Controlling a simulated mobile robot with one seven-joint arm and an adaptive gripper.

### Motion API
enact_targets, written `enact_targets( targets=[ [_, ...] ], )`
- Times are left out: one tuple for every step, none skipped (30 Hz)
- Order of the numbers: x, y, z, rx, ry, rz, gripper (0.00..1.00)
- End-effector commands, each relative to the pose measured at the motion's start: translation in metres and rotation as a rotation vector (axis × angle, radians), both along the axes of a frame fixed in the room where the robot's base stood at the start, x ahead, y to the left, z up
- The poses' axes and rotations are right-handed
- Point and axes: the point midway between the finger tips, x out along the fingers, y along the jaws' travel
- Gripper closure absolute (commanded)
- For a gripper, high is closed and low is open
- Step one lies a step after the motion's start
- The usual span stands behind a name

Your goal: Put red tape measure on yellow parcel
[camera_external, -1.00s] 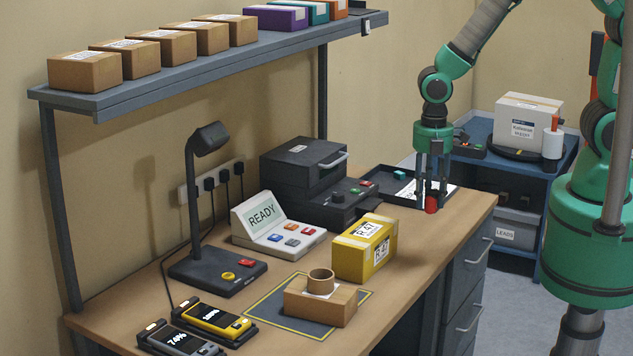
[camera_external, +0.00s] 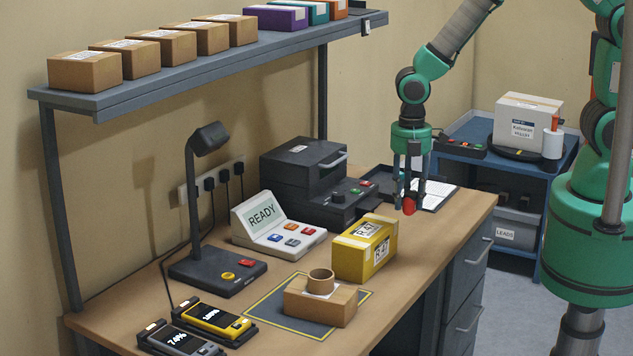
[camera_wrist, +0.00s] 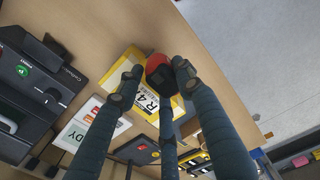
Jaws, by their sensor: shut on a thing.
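My gripper (camera_external: 409,207) is shut on the red tape measure (camera_external: 409,205) and holds it above the bench, behind and to the right of the yellow parcel. The tape measure also shows between the fingers in the wrist view (camera_wrist: 155,62), its lower part dark. The yellow parcel (camera_external: 350,258) stands on the bench with white labels on its top and side. In the wrist view the parcel (camera_wrist: 131,62) lies partly behind the fingers and the tape measure. The tape measure and the parcel are apart.
A brown box (camera_external: 337,307) with a tape roll (camera_external: 321,281) on it sits on a dark mat in front of the parcel. A READY console (camera_external: 270,222) stands left of the parcel, a black printer (camera_external: 300,165) behind it. A dark tray (camera_external: 447,197) lies near the gripper.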

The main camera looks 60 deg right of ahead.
Motion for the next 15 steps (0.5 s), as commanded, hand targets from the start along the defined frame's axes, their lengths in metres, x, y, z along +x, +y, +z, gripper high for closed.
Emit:
enact_targets(
  targets=[
    [0.008, 0.004, -0.001, 0.000, 0.000, 0.000, 0.96],
    [0.013, 0.006, -0.001, 0.000, 0.001, 0.000, 0.96],
    [0.019, 0.009, -0.002, 0.000, 0.000, 0.000, 0.96],
    [0.023, 0.011, -0.002, 0.000, 0.001, 0.000, 0.96],
    [0.028, 0.013, -0.003, 0.000, 0.001, 0.000, 0.96],
    [0.033, 0.016, -0.003, 0.000, 0.000, 0.000, 0.96],
    [0.038, 0.019, -0.004, 0.000, 0.000, 0.000, 0.96],
    [0.043, 0.021, -0.004, 0.000, 0.000, 0.000, 0.96],
    [0.048, 0.023, -0.005, 0.000, 0.000, 0.000, 0.96],
    [0.053, 0.026, -0.005, 0.000, 0.000, 0.000, 0.96],
    [0.057, 0.028, -0.006, 0.000, 0.000, 0.000, 0.96],
    [0.062, 0.030, -0.007, -0.001, 0.001, 0.000, 0.96],
    [0.066, 0.032, -0.007, 0.000, 0.001, 0.000, 0.96],
    [0.070, 0.034, -0.007, -0.001, 0.001, 0.000, 0.96],
    [0.074, 0.036, -0.008, -0.001, 0.001, 0.000, 0.96]
  ],
)
